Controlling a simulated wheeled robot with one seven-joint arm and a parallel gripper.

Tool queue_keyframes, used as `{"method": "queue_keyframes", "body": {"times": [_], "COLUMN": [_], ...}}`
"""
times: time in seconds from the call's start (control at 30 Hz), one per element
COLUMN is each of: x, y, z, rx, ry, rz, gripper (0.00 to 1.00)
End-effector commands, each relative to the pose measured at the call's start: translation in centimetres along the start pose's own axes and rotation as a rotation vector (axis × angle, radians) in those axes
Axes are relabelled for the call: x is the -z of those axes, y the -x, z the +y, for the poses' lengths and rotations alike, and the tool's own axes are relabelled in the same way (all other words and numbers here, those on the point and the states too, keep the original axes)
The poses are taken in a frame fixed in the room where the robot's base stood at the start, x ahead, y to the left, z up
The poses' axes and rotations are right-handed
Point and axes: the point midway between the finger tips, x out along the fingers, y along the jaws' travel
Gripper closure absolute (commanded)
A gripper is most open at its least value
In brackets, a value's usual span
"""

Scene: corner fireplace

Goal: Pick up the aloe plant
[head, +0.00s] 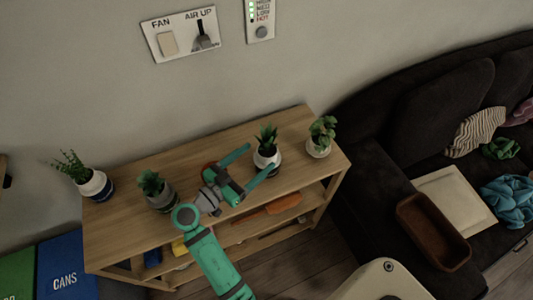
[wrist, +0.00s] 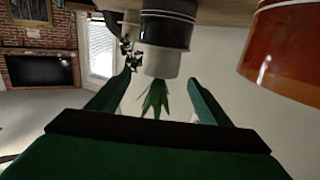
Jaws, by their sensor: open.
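The aloe plant (head: 267,137) has spiky green leaves and stands upright on the wooden shelf top, in a white and black pot (head: 266,157). My gripper (head: 261,157) is open, with its two fingers reaching toward the pot from the left and front in the head view. In the wrist view, which is upside down, the pot (wrist: 163,60) and its hanging leaves (wrist: 157,98) show between the open fingers (wrist: 158,80). I cannot tell whether either finger touches the pot.
Other potted plants stand on the shelf unit (head: 120,220): a leafy one (head: 321,135) to the right, a grey-potted one (head: 157,190) and a fern-like one (head: 88,178) to the left. An orange-red pot (wrist: 285,45) is close by in the wrist view. A dark sofa (head: 400,120) stands at right.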

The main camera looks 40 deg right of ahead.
Motion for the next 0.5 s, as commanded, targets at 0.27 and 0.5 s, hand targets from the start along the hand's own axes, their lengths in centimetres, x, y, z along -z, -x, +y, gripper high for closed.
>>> {"method": "queue_keyframes", "body": {"times": [0.27,0.5], "x": [-0.1,-0.2], "y": [-2.1,-5.3], "z": [0.1,0.1], "rx": [-0.002,-0.002], "ry": [0.001,0.000], "rz": [0.000,0.000], "gripper": [0.28,0.28]}}
